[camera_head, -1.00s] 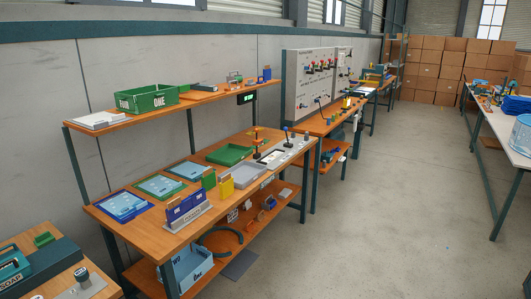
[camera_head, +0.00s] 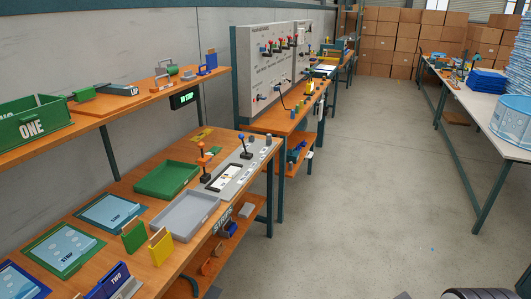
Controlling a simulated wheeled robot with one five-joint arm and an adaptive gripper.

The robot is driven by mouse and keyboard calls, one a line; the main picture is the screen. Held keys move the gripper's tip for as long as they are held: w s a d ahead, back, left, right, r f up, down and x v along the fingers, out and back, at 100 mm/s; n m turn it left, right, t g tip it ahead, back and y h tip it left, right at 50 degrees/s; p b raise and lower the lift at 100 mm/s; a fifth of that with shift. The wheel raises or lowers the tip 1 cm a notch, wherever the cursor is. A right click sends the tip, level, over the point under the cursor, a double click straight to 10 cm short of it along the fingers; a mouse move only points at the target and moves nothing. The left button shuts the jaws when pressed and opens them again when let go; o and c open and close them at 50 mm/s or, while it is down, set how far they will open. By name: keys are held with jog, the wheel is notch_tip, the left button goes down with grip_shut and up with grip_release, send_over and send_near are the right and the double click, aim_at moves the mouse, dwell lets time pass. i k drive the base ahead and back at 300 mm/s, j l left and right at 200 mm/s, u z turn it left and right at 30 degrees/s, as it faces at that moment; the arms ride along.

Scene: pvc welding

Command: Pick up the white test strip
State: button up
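I cannot single out the white test strip for certain. A grey fixture (camera_head: 250,161) with an orange-topped and a blue-topped lever stands at the far end of the near workbench (camera_head: 150,193). A white, dark-framed panel (camera_head: 225,178) lies on it, with small pale pieces to its right, too small to identify. My gripper is not in view.
A green tray (camera_head: 167,180) and a grey tray (camera_head: 184,215) lie on the bench. Blue and green flat trays are nearer. The concrete floor (camera_head: 370,200) right of the bench is open. A white table (camera_head: 490,115) stands at the right.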

aim_at(231, 171)
jog(key=i+l+z, duration=0.15)
jog(key=i, duration=1.05)
jog(key=i+u, duration=0.25)
jog(key=u, duration=0.2)
jog(key=i+l+u, duration=0.15)
jog(key=i+u, duration=0.15)
jog(key=u, duration=0.2)
jog(key=i+l+u, duration=0.2)
jog(key=u, duration=0.25)
jog(key=i+u, duration=0.15)
jog(key=u, duration=0.35)
jog(key=i+l+u, duration=0.1)
jog(key=u, duration=0.35)
jog(key=i+l+u, duration=0.1)
jog(key=l+u, duration=0.15)
jog(key=u, duration=0.25)
jog(key=i+l+u, duration=0.1)
jog(key=u, duration=0.4)
jog(key=i+l+u, duration=0.15)
jog(key=l+u, duration=0.2)
jog(key=i+l+u, duration=0.1)
jog(key=l+u, duration=0.45)
jog(key=u, duration=0.15)
jog(key=i, duration=0.05)
